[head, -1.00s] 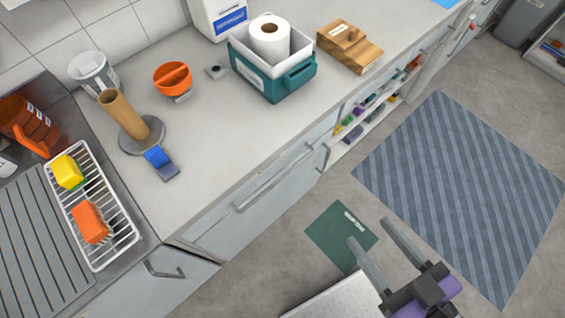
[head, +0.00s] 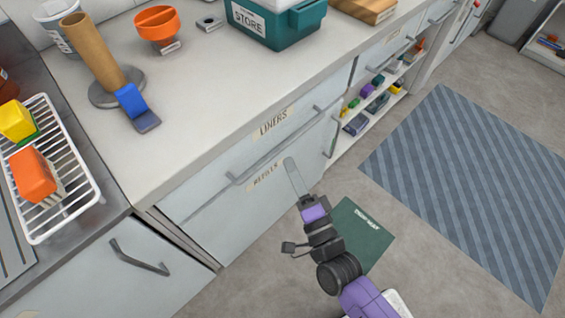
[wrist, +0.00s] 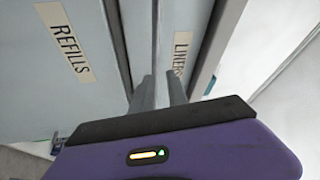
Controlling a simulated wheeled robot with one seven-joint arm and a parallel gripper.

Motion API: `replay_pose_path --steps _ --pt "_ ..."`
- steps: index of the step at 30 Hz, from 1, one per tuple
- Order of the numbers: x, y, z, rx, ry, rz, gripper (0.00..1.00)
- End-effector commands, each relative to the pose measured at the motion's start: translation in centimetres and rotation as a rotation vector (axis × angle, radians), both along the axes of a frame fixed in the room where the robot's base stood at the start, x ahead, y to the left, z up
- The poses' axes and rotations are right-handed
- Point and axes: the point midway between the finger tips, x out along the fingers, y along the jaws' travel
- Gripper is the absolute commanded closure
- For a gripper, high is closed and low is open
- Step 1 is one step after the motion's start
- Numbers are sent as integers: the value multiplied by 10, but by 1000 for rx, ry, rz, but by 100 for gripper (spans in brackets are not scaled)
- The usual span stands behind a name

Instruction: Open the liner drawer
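The liner drawer front (head: 305,122) carries a LINERS label (head: 273,123) and looks closed under the counter. Its long grey handle (head: 262,158) runs along the drawer's lower part. My gripper (head: 292,165) is in front of the cabinet, near the handle and the REFILLS label (head: 265,175). In the wrist view, the fingers (wrist: 161,92) are parted and point at the cabinet, close to the LINERS label (wrist: 181,53). The REFILLS label (wrist: 69,43) is to their left.
The counter above holds a cardboard tube on a stand (head: 95,52), an orange bowl (head: 157,25) and a teal STORE box (head: 280,22). Open shelves (head: 370,108) are to the right. A green mat (head: 365,240) and striped rug (head: 465,185) lie on clear floor.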

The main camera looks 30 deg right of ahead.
Motion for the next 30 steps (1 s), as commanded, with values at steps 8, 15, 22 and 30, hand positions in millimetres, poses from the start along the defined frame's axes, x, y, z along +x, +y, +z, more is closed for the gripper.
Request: replay_pose_path --steps 8,15,22,30 --pt "-4 -8 -11 267 -14 16 80" --pt "21 -10 -5 280 -17 19 80" --pt "54 -13 1 278 -17 18 80" --pt "71 -15 3 277 -14 19 80"
